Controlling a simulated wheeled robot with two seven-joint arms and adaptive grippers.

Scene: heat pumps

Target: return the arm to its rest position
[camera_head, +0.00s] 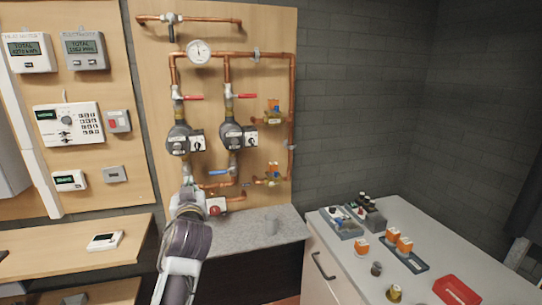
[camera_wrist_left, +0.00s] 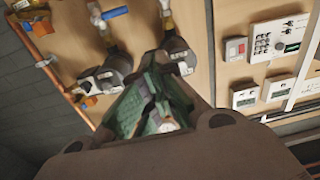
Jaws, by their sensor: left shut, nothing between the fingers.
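My left arm (camera_head: 185,240) comes up from the bottom of the head view and reaches toward the lower pipework on the wooden wall panel. My left gripper (camera_head: 187,192) is at its upper end, in front of the pipes below the left pump (camera_head: 178,138). In the left wrist view the green gripper fingers (camera_wrist_left: 152,100) come together with nothing seen between them. The pumps and a blue-handled valve (camera_wrist_left: 115,13) show beyond the fingers there. My right gripper is in neither view.
A grey stone ledge (camera_head: 285,226) lies under the pipes. A white cabinet (camera_head: 425,240) at right bears grey trays, orange-and-white boxes and a red tray (camera_head: 456,291). Wooden shelves (camera_head: 70,262) stand at left, one with a white thermostat (camera_head: 105,241). Meters and control boxes hang on the left panel.

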